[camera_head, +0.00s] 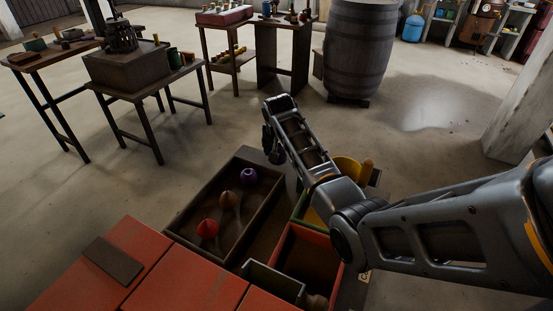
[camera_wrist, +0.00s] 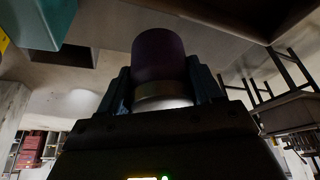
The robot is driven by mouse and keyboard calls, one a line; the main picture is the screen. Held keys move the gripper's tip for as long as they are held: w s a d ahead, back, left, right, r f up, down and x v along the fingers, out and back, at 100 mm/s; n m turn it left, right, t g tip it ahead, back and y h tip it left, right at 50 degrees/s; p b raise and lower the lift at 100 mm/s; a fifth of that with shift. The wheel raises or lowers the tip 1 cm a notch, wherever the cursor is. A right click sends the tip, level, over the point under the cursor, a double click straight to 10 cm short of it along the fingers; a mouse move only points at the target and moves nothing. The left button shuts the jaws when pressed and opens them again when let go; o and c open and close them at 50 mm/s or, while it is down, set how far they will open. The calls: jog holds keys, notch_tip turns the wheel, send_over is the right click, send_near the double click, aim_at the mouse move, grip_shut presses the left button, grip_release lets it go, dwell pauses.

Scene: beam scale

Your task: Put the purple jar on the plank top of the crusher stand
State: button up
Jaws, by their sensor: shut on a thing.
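My gripper (camera_wrist: 160,84) is shut on the purple jar (camera_wrist: 160,55), a dark purple cylinder with a pale metallic band at its near end, between the two fingers in the wrist view. In the head view my gripper (camera_head: 269,140) is at the far end of my arm, above the floor beyond the open trays. The jar cannot be made out there. A wooden table (camera_head: 137,95) at upper left bears a brown box with a dark metal device; it may be the crusher stand, but I cannot tell for sure. My gripper is to the right of it and apart from it.
A brown tray (camera_head: 185,217) holds purple, orange and red round pieces. Red-topped blocks (camera_head: 190,285) with a dark slab (camera_head: 112,260) are in front. A barrel (camera_head: 357,50) and more tables stand behind. Bare floor lies between the table and the trays.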

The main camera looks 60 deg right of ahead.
jog(key=shift+w+f, duration=0.1)
jog(key=shift+w, duration=0.1)
jog(key=shift+a+f, duration=0.1)
jog(key=shift+f, duration=1.9)
jog(key=shift+f, duration=0.1)
jog(key=o, duration=1.4)
jog(key=shift+c, duration=0.2)
jog(key=shift+r, duration=0.2)
jog(key=v, duration=1.2)
jog(key=shift+p, duration=0.4)
jog(key=shift+f, duration=0.1)
